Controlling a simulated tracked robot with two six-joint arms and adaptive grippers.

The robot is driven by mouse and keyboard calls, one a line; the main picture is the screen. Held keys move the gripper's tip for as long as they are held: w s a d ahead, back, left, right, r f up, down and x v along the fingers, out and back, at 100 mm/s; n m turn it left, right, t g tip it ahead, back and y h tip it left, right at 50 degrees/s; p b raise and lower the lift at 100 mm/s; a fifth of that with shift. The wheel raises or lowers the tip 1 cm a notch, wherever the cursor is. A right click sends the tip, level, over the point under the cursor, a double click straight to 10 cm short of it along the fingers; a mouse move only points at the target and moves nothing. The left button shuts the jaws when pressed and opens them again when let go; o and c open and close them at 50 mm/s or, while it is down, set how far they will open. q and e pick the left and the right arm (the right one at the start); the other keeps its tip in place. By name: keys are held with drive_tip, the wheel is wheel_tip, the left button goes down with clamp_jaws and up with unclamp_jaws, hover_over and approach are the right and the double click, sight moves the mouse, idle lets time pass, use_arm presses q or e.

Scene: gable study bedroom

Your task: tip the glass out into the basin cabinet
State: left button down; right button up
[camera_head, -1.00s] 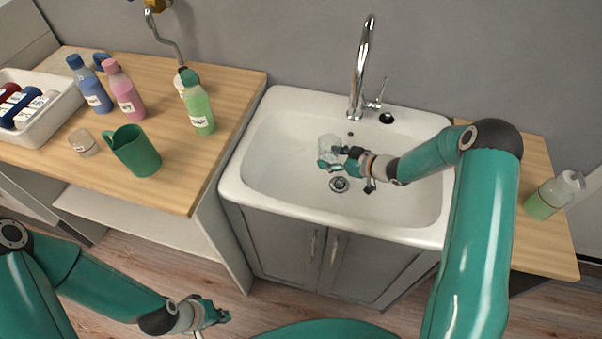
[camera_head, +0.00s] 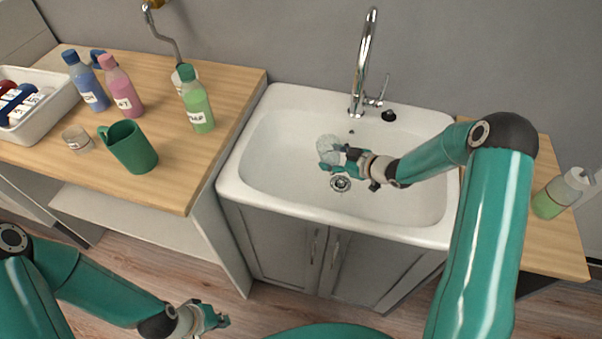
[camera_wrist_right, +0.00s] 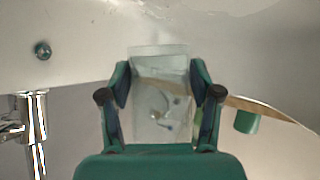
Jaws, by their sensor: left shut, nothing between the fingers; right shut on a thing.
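A clear glass (camera_head: 328,145) is held over the white basin of the basin cabinet (camera_head: 228,188), above and slightly left of the drain. My right gripper (camera_head: 326,158) is shut on it. In the right wrist view, the glass (camera_wrist_right: 160,118) sits between both fingers of the right gripper (camera_wrist_right: 160,95), and its far end points at the white basin surface. The glass looks tilted; I cannot tell whether anything is in it. My left gripper (camera_head: 220,319) is shut and empty, low over the floor in front of the left counter.
A chrome tap (camera_head: 362,65) rises behind the basin. The left wooden counter holds a green mug (camera_head: 133,150), a small clear jar (camera_head: 77,140), several bottles and a white tray (camera_head: 60,100).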

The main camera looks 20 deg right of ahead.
sight(330, 156)
drive_tip(key=a+r+n+h+b, duration=0.1)
drive_tip(key=b, duration=0.4)
drive_tip(key=s+a+n+t+h+b, duration=0.1)
drive_tip(key=b, duration=0.5)
drive_tip(key=shift+a+r+n+h, duration=0.25)
drive_tip(key=shift+r+n+h, duration=0.05)
drive_tip(key=shift+r+n, duration=0.1)
drive_tip(key=shift+r+b, duration=0.35)
drive_tip(key=shift+b, duration=0.1)
drive_tip(key=shift+r+n+t+h, duration=0.3)
drive_tip(key=shift+r+n+h, duration=0.2)
drive_tip(key=shift+r+n, duration=0.1)
drive_tip(key=shift+r+n+t+h+p, duration=0.4)
drive_tip(key=shift+r+n+h+p, duration=0.15)
drive_tip(key=shift+r+p, duration=0.2)
drive_tip(key=shift+r+n+t+h+p, duration=0.4)
drive_tip(key=shift+r+n+h+p, duration=0.15)
drive_tip(key=shift+r+n+p, duration=0.25)
drive_tip(key=shift+s+a+r+n+t+h+p, duration=0.1)
drive_tip(key=shift+a+r+n+t+h+p, duration=0.15)
drive_tip(key=shift+a+n+t+h+p, duration=0.15)
